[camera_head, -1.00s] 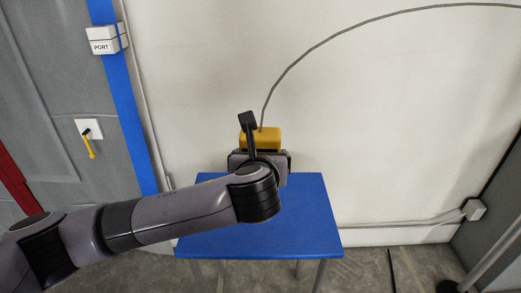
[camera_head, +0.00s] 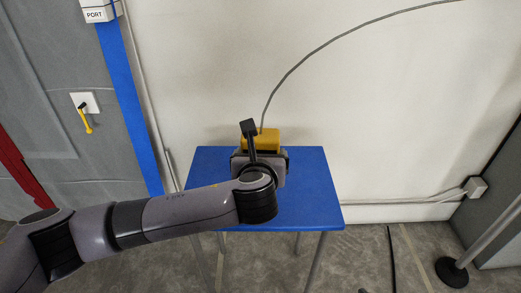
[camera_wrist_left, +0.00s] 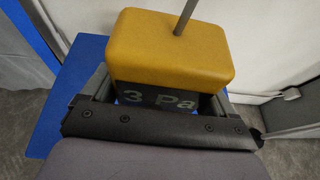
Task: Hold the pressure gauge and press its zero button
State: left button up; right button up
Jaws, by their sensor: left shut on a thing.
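The pressure gauge is a yellow block (camera_head: 261,140) with a grey hose rising from its top. In the left wrist view the gauge (camera_wrist_left: 170,45) shows its yellow top and part of a dark display reading "3 Pa". My left gripper (camera_wrist_left: 160,95) is shut on the gauge, with a finger at each side of it. In the head view my left arm hides most of the gripper and the lower gauge. I see no zero button; the lower front of the gauge is hidden by my gripper. My right gripper is in neither view.
A blue table (camera_head: 310,190) stands below the gauge, its visible top clear. The grey hose (camera_head: 330,42) arcs to the upper right before a white wall. A grey door with a yellow handle (camera_head: 86,120) and a PORT box (camera_head: 97,12) are at left. A post base (camera_head: 452,271) stands at right.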

pick_arm(q)
jog(key=shift+f+b, duration=0.6)
jog(key=shift+f, duration=1.6)
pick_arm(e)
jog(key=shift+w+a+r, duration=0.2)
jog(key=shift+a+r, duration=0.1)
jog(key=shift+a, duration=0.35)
pick_arm(q)
jog(key=shift+f, duration=0.35)
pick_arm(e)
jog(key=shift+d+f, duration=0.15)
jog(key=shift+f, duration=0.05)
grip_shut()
